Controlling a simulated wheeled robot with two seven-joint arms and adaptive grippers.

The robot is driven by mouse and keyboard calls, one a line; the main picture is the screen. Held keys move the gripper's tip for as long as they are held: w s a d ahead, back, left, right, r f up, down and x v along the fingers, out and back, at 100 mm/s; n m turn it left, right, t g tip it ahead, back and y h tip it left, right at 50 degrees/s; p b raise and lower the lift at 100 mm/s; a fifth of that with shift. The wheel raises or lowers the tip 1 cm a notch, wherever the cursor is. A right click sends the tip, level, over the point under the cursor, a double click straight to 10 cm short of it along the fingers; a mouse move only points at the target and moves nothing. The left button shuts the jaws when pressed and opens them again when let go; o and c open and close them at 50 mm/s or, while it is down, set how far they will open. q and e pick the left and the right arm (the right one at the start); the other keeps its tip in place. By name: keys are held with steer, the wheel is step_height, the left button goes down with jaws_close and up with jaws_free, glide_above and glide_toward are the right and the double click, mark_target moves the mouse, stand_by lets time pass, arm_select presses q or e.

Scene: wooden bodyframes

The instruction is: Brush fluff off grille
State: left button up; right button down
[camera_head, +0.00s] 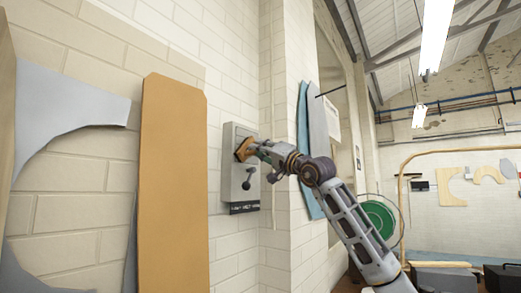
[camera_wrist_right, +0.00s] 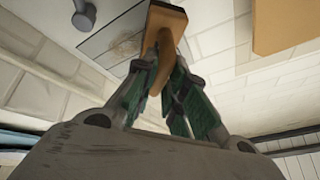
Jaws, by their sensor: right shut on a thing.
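The grille seems to be on the grey wall box (camera_head: 229,172), which is fixed to the white brick wall; it shows as a grey panel (camera_wrist_right: 100,42) in the wrist view. A faint tan patch (camera_wrist_right: 126,46) on that panel may be the fluff. My right gripper (camera_head: 256,149) is shut on the handle of a wooden brush (camera_wrist_right: 162,22), which also shows in the head view (camera_head: 243,149). The brush head is at the upper part of the box, very close to its front; I cannot tell whether it touches. My left gripper is out of view.
A dark knob (camera_head: 247,179) sticks out of the box below the brush. A tall orange-brown board (camera_head: 172,190) leans on the wall to the left. Blue-grey panels (camera_head: 317,140) stand around the wall corner. A green reel (camera_head: 379,219) is further right.

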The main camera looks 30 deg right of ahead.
steer(key=shift+w+a+p, duration=0.2)
steer(key=shift+w+p, duration=0.1)
steer(key=shift+w, duration=0.2)
steer(key=shift+w+a+p, duration=0.15)
steer(key=shift+w+p, duration=0.15)
steer(key=shift+w, duration=0.15)
stand_by(1.0)
steer(key=shift+d, duration=0.1)
steer(key=d+p, duration=0.1)
steer(key=w+d, duration=0.1)
steer(key=d, duration=0.1)
steer(key=shift+d+p, duration=0.1)
steer(key=shift+p, duration=0.25)
steer(key=shift+w+d, duration=0.1)
stand_by(0.5)
steer(key=shift+w+d, duration=0.4)
steer(key=shift+d, duration=0.35)
steer(key=shift+w+d, duration=0.35)
steer(key=shift+d, duration=0.4)
steer(key=shift+d, duration=0.1)
steer(key=shift+w+d, duration=0.35)
steer(key=shift+d, duration=0.4)
steer(key=shift+w+d, duration=0.35)
steer(key=shift+d, duration=0.4)
